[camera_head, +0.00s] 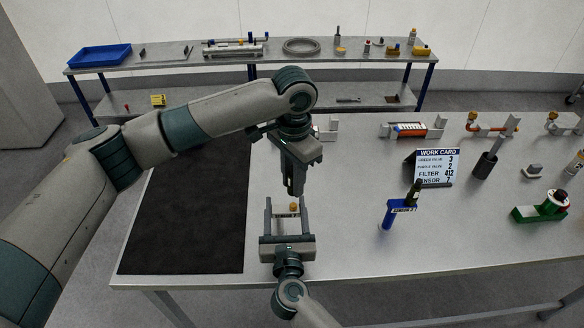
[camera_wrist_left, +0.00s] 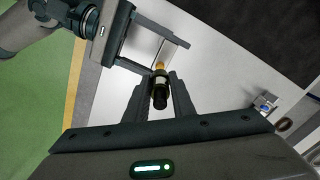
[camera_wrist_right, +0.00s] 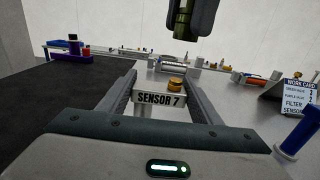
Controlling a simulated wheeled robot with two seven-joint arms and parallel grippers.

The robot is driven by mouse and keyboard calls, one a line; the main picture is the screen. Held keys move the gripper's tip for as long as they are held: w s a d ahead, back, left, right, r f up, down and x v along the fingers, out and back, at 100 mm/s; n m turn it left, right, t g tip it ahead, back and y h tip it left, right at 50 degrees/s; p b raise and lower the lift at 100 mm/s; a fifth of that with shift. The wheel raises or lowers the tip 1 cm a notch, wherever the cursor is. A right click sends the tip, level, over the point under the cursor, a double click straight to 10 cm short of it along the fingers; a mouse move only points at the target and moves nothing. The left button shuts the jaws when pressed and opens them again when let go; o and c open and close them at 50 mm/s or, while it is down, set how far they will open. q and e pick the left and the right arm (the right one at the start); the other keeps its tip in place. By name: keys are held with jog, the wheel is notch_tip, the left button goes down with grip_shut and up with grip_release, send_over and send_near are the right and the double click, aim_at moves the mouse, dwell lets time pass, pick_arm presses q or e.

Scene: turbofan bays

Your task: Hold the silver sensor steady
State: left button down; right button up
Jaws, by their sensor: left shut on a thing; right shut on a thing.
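The silver sensor (camera_wrist_right: 160,98), a pale block labelled SENSOR 7 with a brass fitting on top, sits between the fingers of my right gripper (camera_wrist_right: 160,96). My right gripper also shows in the head view (camera_head: 287,213), shut on the block near the table's front. My left gripper (camera_head: 295,190) points down above it, shut on a dark olive cylinder (camera_wrist_left: 160,90) with a pale band. In the right wrist view the cylinder (camera_wrist_right: 182,22) hangs above and apart from the brass fitting (camera_wrist_right: 175,84). The cylinder is mostly hidden by the fingers in the head view.
A black mat (camera_head: 190,205) covers the table's left part. A blue stand (camera_head: 390,213) and the work card (camera_head: 436,167) stand to the right. A green-based fixture (camera_head: 540,212) is at far right. The table between the sensor and the blue stand is clear.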

aim_at(293, 205)
pick_arm(q)
jog(key=shift+f, duration=0.1)
dwell(0.3)
jog(key=shift+f, duration=2.4)
jog(key=shift+f, duration=0.65)
jog(key=shift+r, duration=0.2)
jog(key=shift+r, duration=2.05)
pick_arm(e)
jog(key=o, duration=1.2)
jog(key=shift+o, duration=0.2)
